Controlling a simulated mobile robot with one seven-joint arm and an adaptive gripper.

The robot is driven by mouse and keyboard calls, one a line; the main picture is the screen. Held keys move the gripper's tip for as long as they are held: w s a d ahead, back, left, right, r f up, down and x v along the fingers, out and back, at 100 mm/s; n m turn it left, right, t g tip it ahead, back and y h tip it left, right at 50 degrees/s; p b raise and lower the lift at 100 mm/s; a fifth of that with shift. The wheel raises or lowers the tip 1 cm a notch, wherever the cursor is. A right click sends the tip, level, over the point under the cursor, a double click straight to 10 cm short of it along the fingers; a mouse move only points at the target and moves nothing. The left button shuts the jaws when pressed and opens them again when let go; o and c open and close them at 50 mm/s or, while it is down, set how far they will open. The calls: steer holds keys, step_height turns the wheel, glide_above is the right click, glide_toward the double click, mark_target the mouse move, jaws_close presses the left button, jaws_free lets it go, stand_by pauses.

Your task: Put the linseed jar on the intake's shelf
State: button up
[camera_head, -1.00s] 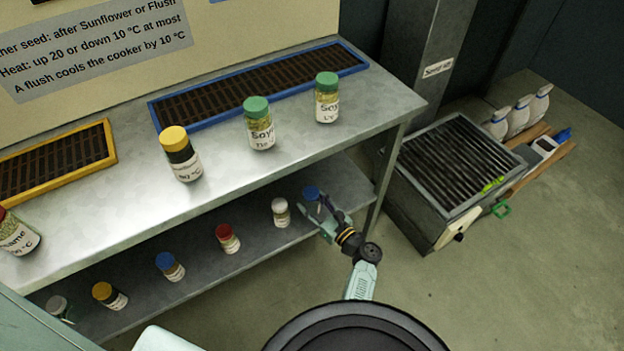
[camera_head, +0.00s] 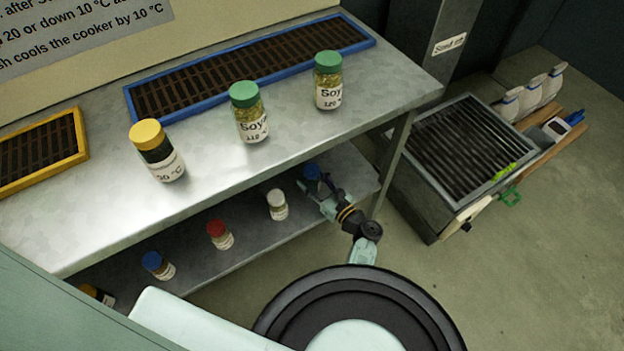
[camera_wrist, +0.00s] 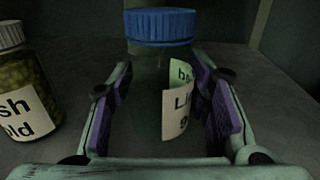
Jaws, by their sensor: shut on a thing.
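A jar with a blue lid, its label showing "Li" and partly hidden, stands between my fingers in the wrist view (camera_wrist: 155,95). In the head view the same linseed jar (camera_head: 311,172) is at the right end of the lower shelf (camera_head: 247,232). My gripper (camera_head: 320,190) reaches in from the front and is shut on this jar; the purple finger pads (camera_wrist: 176,105) flank its body. The jar looks upright; I cannot tell whether its base touches the shelf. I cannot tell which shelf is the intake's.
A white-lidded jar (camera_head: 277,206) stands left of my gripper, with red-lidded (camera_head: 220,235) and blue-lidded (camera_head: 158,265) jars beyond. The upper shelf (camera_head: 215,185) overhangs, carrying green-lidded (camera_head: 250,112) and yellow-lidded (camera_head: 157,150) jars. A grated box (camera_head: 462,150) stands on the floor right.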

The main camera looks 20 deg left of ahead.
steer(key=shift+f, duration=0.15)
steer(key=o, duration=1.5)
steer(key=shift+r, duration=0.25)
steer(key=b+v, duration=0.1)
steer(key=v, duration=1.1)
steer(key=shift+d, duration=0.1)
